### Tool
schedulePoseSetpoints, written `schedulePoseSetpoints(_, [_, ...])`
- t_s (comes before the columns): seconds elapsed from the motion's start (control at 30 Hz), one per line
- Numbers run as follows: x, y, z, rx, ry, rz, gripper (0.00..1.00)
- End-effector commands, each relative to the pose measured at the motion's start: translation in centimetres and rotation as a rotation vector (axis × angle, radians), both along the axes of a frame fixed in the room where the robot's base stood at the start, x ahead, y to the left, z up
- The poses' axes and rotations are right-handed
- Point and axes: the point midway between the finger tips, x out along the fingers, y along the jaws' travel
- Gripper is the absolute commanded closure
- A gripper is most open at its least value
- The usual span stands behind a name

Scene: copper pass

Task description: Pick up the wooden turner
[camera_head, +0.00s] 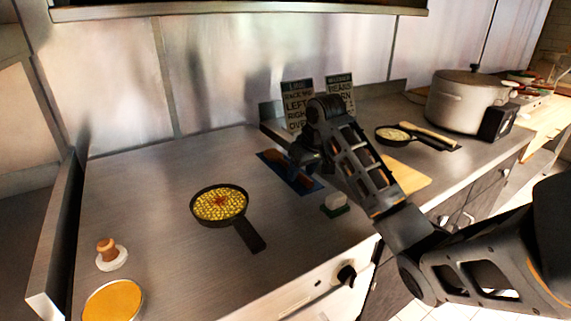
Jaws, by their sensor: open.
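A long reddish-brown wooden-looking tool, likely the turner (283,169), lies on a blue mat (313,189) at the middle of the steel counter. A second, paler wooden utensil (430,133) lies across a small dark pan (394,133) at the right, so I cannot be sure which one is the turner. My gripper (300,160) is over the blue mat, close to the brown tool, and open. The fingertips are dark and small, and I cannot tell whether they touch anything.
A skillet of yellow food (219,204) sits left of the mat, its handle toward the front. Signs (298,103) and a large pot (466,101) stand behind.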

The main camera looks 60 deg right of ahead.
Motion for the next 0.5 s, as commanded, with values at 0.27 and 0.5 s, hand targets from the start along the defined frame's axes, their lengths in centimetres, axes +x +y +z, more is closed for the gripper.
schedulePoseSetpoints(0.27, [0.13,-0.11,-0.44,0.0,-0.001,-0.001,0.46])
schedulePoseSetpoints(0.5, [0.13,-0.1,-0.42,-0.001,-0.001,0.0,0.67])
